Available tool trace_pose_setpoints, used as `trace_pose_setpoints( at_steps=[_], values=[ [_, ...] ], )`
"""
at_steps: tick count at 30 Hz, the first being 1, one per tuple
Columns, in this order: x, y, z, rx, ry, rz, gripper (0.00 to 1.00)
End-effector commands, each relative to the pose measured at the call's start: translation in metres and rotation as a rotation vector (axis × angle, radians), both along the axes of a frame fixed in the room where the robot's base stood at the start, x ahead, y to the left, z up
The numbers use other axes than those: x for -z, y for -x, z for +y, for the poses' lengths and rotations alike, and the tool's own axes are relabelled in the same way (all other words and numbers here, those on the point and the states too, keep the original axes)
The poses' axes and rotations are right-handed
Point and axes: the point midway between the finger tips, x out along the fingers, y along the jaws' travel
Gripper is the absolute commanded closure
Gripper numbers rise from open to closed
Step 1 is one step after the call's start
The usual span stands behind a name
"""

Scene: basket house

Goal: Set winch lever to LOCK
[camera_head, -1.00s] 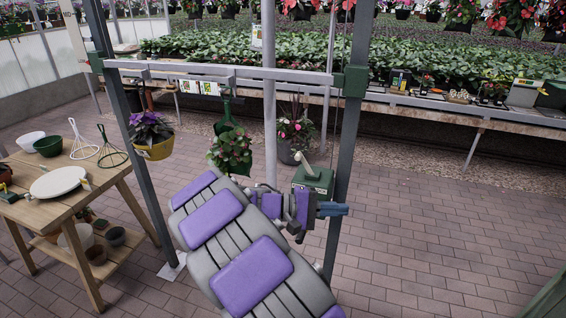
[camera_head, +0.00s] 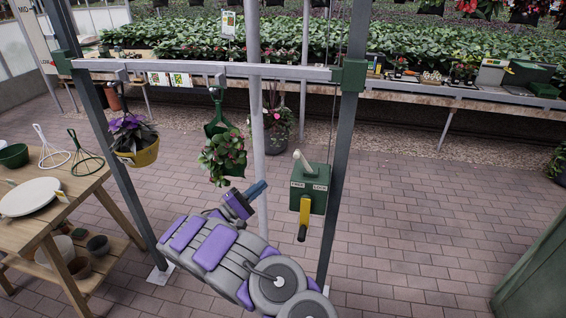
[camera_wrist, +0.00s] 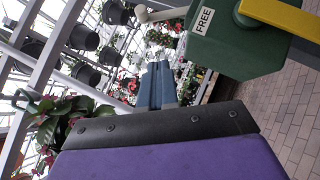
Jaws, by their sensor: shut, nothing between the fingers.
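The green winch box (camera_head: 312,205) is mounted on the right post, with FREE and LOCK labels on its front, FREE at left and LOCK at right. Its pale grey lever (camera_head: 304,163) rises from the top and leans up and left, toward the FREE side. A yellow crank handle (camera_head: 304,217) hangs on its front. My gripper (camera_head: 262,187), with blue fingers, is shut and empty, left of the box and apart from it. In the wrist view, my fingers (camera_wrist: 156,84) are together, left of the box (camera_wrist: 233,45); the lever's round knob (camera_wrist: 142,13) shows above them.
A grey crossbar (camera_head: 200,69) spans two posts and carries a yellow pot (camera_head: 139,152) and a green hanging planter (camera_head: 222,150). A wooden table (camera_head: 62,212) stands at left, and a plant bench (camera_head: 450,96) behind. The brick floor at right is clear.

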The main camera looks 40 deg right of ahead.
Motion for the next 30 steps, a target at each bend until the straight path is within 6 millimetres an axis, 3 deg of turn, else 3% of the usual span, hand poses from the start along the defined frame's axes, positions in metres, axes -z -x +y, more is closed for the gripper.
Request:
trace_pose_setpoints(
  at_steps=[17, 23, 30],
  values=[
    [0.004, -0.006, 0.000, -0.020, 0.006, -0.002, 1.00],
    [-0.004, -0.005, -0.024, -0.019, 0.005, -0.002, 1.00],
    [-0.023, -0.005, -0.069, -0.018, 0.006, -0.002, 1.00]
  ],
)
